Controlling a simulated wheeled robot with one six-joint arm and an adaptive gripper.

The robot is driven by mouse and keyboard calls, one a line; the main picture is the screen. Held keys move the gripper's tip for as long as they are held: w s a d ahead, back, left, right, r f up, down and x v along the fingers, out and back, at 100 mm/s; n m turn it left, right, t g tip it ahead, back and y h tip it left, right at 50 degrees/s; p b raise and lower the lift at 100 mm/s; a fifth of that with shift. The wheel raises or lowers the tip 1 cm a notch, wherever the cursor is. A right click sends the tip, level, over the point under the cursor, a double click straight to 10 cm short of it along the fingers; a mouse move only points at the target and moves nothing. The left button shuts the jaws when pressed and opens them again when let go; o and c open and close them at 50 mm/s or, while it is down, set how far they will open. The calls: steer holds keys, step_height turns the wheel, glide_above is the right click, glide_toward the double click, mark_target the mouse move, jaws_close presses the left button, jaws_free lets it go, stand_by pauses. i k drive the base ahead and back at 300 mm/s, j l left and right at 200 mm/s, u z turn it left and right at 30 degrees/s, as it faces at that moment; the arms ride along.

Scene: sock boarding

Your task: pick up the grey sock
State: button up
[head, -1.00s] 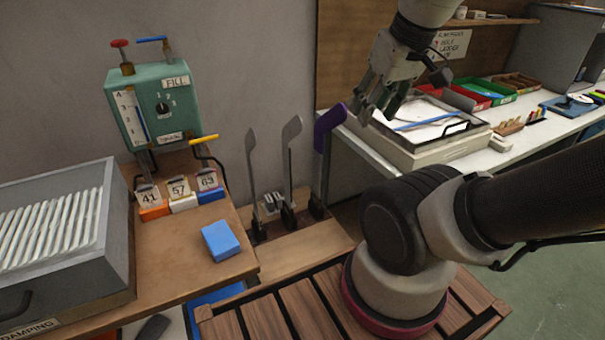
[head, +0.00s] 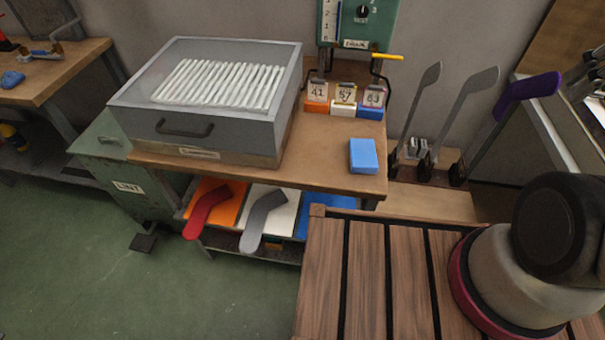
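The grey sock (head: 264,222) lies on a white panel (head: 282,202) of the low shelf under the bench, its end hanging over the front edge. A red sock (head: 208,210) lies to its left on an orange panel (head: 232,212). My gripper (head: 583,90) is at the far right edge, partly cut off, near the purple sock (head: 528,88) on its board. Its fingers look apart with nothing between them. It is far from the grey sock.
Above the shelf, a bench (head: 325,178) carries a grey box (head: 212,140) of white rods and a blue block (head: 363,156). Two bare boards (head: 466,105) stand right of it. My slatted deck lies in front. Green floor (head: 190,290) is open at left.

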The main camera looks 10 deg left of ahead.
mark_target(250, 242)
steer(key=u, duration=1.3)
steer(key=k+j+z, duration=0.1)
steer(key=k+j, duration=0.2)
steer(key=k, duration=0.15)
steer(key=k+j, duration=0.3)
steer(key=k, duration=0.2)
steer(key=z, duration=0.05)
